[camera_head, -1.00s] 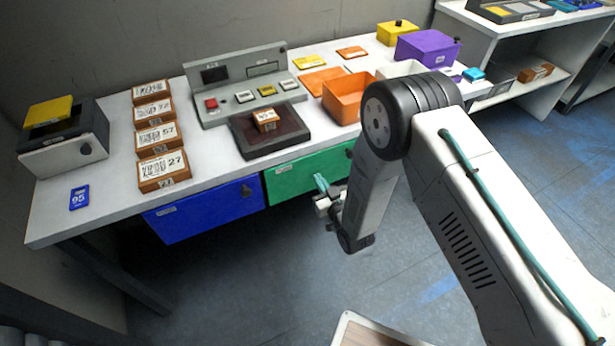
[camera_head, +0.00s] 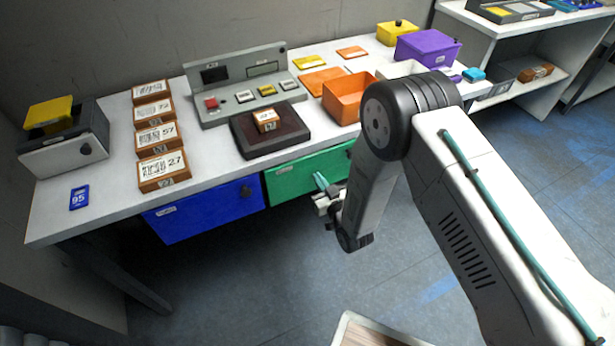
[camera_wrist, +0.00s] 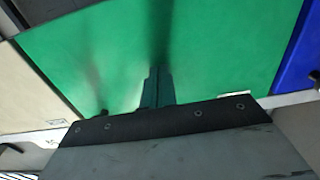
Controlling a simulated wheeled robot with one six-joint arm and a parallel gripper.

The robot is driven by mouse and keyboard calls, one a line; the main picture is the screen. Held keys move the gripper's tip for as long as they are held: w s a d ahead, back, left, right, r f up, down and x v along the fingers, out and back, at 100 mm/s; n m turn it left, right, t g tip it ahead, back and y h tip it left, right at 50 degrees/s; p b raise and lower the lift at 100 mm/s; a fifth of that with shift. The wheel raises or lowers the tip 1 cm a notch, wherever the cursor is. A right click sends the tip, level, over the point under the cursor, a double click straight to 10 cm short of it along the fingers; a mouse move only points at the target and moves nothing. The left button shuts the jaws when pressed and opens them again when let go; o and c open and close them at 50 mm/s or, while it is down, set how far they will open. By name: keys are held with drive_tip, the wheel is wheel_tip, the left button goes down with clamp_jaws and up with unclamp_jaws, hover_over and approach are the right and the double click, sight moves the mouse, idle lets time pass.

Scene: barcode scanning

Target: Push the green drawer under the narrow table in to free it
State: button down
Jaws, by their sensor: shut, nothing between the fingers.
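The green drawer (camera_head: 300,175) hangs under the narrow table (camera_head: 215,172), to the right of the blue drawer (camera_head: 207,210). My arm covers part of its right side. My gripper (camera_head: 319,180) is in front of the green drawer. In the wrist view its teal fingers (camera_wrist: 156,85) are shut and empty, close against the green front. I cannot tell whether they touch it.
On the tabletop are a dark scanner plate (camera_head: 262,143) with a small box on it, an orange bin (camera_head: 348,101), a grey panel (camera_head: 240,85) and several labelled boxes. The blue drawer (camera_wrist: 298,55) also borders the green one in the wrist view. The floor in front is mostly clear.

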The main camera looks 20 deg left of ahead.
drive_tip(key=v, duration=1.2)
idle(0.4)
